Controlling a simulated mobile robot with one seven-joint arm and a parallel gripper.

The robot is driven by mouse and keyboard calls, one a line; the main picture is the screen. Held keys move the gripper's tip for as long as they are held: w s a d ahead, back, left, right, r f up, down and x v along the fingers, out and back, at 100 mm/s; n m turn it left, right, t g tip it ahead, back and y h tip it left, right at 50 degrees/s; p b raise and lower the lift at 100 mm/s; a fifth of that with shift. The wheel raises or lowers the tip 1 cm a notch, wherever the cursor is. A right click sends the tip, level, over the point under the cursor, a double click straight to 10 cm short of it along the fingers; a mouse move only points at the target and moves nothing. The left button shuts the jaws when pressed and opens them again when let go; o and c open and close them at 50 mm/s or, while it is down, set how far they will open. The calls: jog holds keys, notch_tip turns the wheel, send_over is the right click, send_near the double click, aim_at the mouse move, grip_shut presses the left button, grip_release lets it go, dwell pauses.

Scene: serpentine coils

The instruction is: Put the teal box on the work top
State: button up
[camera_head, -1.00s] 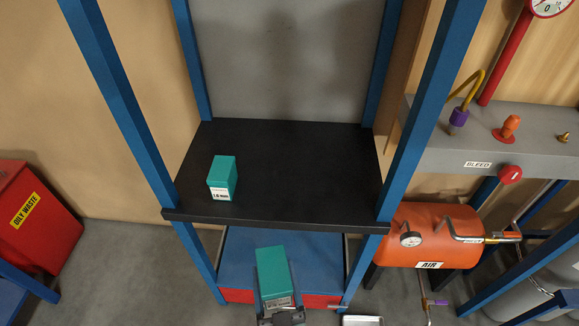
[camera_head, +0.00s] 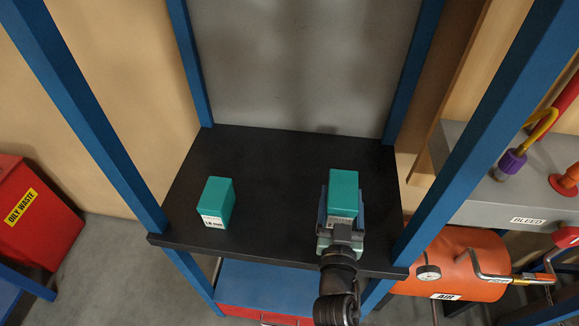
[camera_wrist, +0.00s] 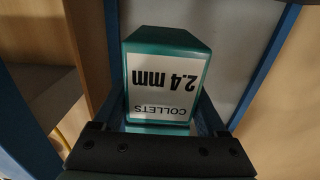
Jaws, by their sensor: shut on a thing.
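A teal box (camera_head: 343,191) is between the fingers of my gripper (camera_head: 341,208), which is shut on it. In the wrist view the same teal box (camera_wrist: 165,75) shows a white label reading "COLLETS 2.4 mm", upside down. The held box is over the right part of the black work top (camera_head: 275,180); I cannot tell whether it touches the surface. A second teal box (camera_head: 217,203), with a white label reading about 1.6 mm, stands on the left part of the work top.
Blue posts (camera_head: 95,125) frame the work top, and a grey panel (camera_head: 300,65) closes its back. The middle of the top is clear between the boxes. A blue lower shelf (camera_head: 262,286) lies below. An orange air tank (camera_head: 458,262) is at right.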

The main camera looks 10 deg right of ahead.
jog(key=shift+w+f, duration=0.2)
jog(key=shift+w, duration=0.05)
jog(key=f+b, duration=0.4)
jog(key=b, duration=0.1)
jog(key=shift+s+f, duration=0.25)
jog(key=shift+f, duration=0.1)
jog(key=shift+f+b, duration=1.65)
jog(key=shift+f, duration=0.6)
jog(key=shift+f, duration=0.2)
jog(key=o, duration=1.6)
jog(key=shift+c, duration=0.2)
